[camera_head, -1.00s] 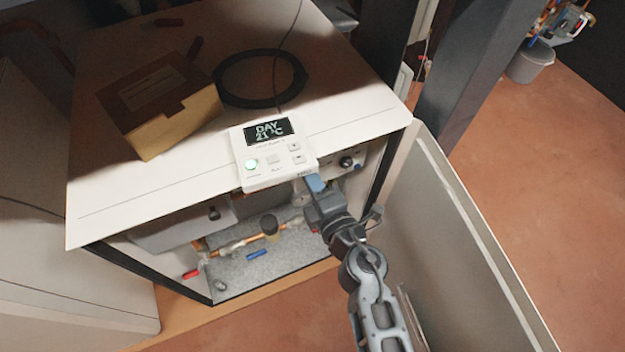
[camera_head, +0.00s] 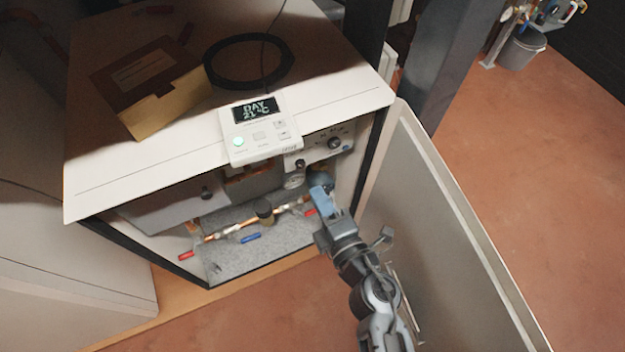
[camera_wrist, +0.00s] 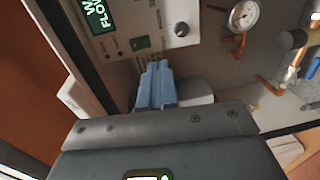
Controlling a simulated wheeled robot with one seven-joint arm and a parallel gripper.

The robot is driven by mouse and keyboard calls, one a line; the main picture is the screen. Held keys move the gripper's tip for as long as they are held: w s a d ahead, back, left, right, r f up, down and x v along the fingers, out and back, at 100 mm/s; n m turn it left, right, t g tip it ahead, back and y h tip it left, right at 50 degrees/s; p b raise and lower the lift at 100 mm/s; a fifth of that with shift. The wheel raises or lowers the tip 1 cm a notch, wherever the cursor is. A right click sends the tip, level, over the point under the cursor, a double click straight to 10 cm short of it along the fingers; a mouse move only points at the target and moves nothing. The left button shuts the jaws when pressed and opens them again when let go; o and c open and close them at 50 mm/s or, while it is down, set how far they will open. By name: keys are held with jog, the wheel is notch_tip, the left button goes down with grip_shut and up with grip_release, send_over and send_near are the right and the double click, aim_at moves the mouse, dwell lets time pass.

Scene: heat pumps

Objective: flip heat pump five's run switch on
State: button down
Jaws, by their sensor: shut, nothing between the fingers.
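The heat pump cabinet (camera_head: 235,185) stands with its front open. A pale control panel (camera_head: 325,147) sits at its upper right, behind the opening. I cannot read the small labels or the switch's position. My gripper (camera_head: 320,192) is shut and empty, below the panel in the head view. In the wrist view its blue fingertips (camera_wrist: 156,70) are just below the green part, seemingly apart from it.
A white thermostat (camera_head: 259,130) reading DAY 21°C lies at the cabinet top's front edge, with a cardboard box (camera_head: 150,85) and black cable coil (camera_head: 248,62) behind. The open door (camera_head: 440,220) stands to the right. Pipes, valves and a gauge (camera_wrist: 243,15) are inside the cabinet.

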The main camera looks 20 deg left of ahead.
jog(key=shift+f+v, duration=0.2)
jog(key=shift+v, duration=0.75)
jog(key=shift+f+v, duration=0.2)
jog(key=shift+v, duration=0.75)
jog(key=shift+s+d, duration=0.1)
jog(key=s+d+r+m+t+h+p, duration=0.1)
jog(key=s+d+r+m+h, duration=0.5)
jog(key=s+d+r+m, duration=0.6)
jog(key=s+d+r+m+t+h+p, duration=0.2)
jog(key=s+d+r+m+h+p, duration=0.2)
jog(key=s+d+r+m, duration=0.8)
jog(key=s+d+m+h, duration=0.2)
jog(key=d+m, duration=0.1)
jog(key=d, duration=0.2)
jog(key=shift+s+d+r+m+h, duration=0.25)
jog(key=shift+m+h, duration=0.05)
